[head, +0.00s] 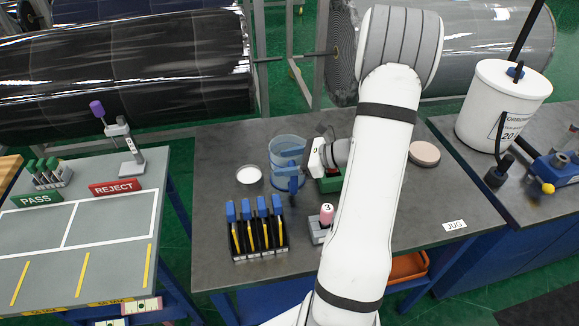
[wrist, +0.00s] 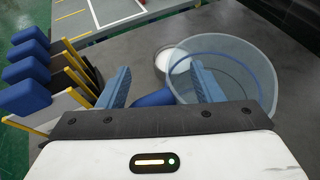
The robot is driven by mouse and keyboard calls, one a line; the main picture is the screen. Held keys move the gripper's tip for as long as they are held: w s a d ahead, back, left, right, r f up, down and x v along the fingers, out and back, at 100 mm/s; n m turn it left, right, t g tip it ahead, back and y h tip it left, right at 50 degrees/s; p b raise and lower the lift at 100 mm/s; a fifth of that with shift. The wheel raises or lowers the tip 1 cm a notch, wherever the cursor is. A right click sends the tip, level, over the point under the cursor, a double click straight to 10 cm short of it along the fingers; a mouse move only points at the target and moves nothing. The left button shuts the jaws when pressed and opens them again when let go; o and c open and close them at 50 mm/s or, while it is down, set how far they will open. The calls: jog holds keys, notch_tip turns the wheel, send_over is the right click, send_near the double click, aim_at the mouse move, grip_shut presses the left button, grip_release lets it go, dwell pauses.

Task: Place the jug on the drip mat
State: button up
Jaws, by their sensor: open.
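The jug (head: 287,148) is a clear bluish vessel standing upright on the grey bench, left of my arm. In the wrist view the jug (wrist: 245,70) shows its open round rim at the right. My gripper (head: 288,176) is at the jug's handle side. In the wrist view my gripper (wrist: 160,78) has its blue fingers apart, with the blue handle (wrist: 154,97) showing between them. I cannot tell whether either finger touches it. A round beige disc (head: 424,153), possibly the drip mat, lies right of my arm. My arm hides part of the bench.
A white shallow dish (head: 248,175) sits just left of the jug. A rack of blue-topped tools (head: 257,230) stands in front. A pink-topped item (head: 326,214) and a green box (head: 330,184) are close to my arm. A "JUG" label (head: 455,225) lies at the right, near clear bench.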

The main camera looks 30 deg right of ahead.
jog(key=shift+w+a+f, duration=0.1)
jog(key=shift+w+a, duration=0.05)
jog(key=shift+a, duration=0.05)
jog(key=shift+c, duration=0.3)
grip_shut()
jog(key=shift+f, duration=0.1)
dwell(0.5)
